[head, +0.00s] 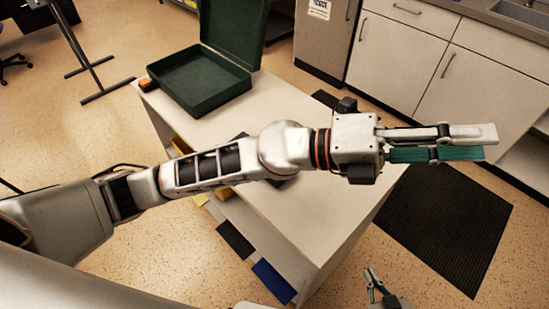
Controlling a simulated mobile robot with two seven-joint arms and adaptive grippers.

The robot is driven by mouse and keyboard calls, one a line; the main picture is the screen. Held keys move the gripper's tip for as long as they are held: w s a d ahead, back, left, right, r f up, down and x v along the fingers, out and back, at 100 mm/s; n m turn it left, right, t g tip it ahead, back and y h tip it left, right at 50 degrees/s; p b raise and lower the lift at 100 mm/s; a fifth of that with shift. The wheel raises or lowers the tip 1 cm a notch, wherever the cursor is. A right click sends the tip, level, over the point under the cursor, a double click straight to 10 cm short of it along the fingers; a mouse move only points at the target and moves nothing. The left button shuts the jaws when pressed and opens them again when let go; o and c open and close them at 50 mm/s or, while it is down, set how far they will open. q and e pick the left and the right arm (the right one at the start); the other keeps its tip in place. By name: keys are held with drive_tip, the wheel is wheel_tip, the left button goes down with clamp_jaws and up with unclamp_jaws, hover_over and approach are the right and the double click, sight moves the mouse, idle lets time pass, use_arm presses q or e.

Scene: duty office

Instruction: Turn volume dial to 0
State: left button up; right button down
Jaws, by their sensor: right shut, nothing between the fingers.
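I cannot make out a volume dial. A dark flat thing (287,183) on the white table (330,222) is mostly hidden under my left arm, so I cannot tell what it is. My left gripper (490,144) is stretched out to the right, past the table's right edge. Its pale and green fingers lie close together, and the angle does not show whether they are open. I see nothing clearly held in it. My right gripper (371,277) shows only partly at the bottom edge, right of the table. It is shut and empty.
An open green case (205,97) stands at the table's far end, with a small orange and black object (147,85) beside it. White cabinets (490,65) with a sink (525,12) are at the back right. A dark mat (450,225) lies on the floor.

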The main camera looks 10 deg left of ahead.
use_arm(q)
drive_tip(key=s+d+f+m+g+y, duration=0.1)
drive_tip(key=s+f+m+g+y, duration=0.3)
drive_tip(key=f, duration=0.4)
drive_tip(key=w+a+f+m+y, duration=0.1)
drive_tip(key=w+a+f+y, duration=0.1)
drive_tip(key=a+f+y, duration=0.3)
drive_tip(key=w+a+f+m+y, duration=0.2)
drive_tip(key=w+f+y, duration=0.15)
drive_tip(key=f, duration=0.35)
drive_tip(key=w+a+n+t+y, duration=0.1)
drive_tip(key=w+a+y, duration=0.2)
drive_tip(key=a, duration=0.4)
drive_tip(key=w+a+f+n+t+y, duration=0.1)
drive_tip(key=w+a+t+y, duration=0.1)
drive_tip(key=w+a, duration=0.4)
drive_tip(key=w+a+f+t+y, duration=0.1)
drive_tip(key=w+a+y, duration=0.3)
drive_tip(key=a, duration=0.5)
drive_tip(key=shift+w+a+f+n, duration=0.1)
drive_tip(key=shift+w+a+n, duration=0.1)
drive_tip(key=shift+w+n, duration=0.25)
drive_tip(key=shift+w+a+f, duration=0.15)
drive_tip(key=shift+a+f, duration=0.05)
drive_tip(key=shift+a, duration=0.05)
wheel_tip(320, 180, down, 7)
drive_tip(key=shift+d+f, duration=0.1)
drive_tip(key=shift+f, duration=0.05)
drive_tip(key=shift+c, duration=0.4)
clamp_jaws()
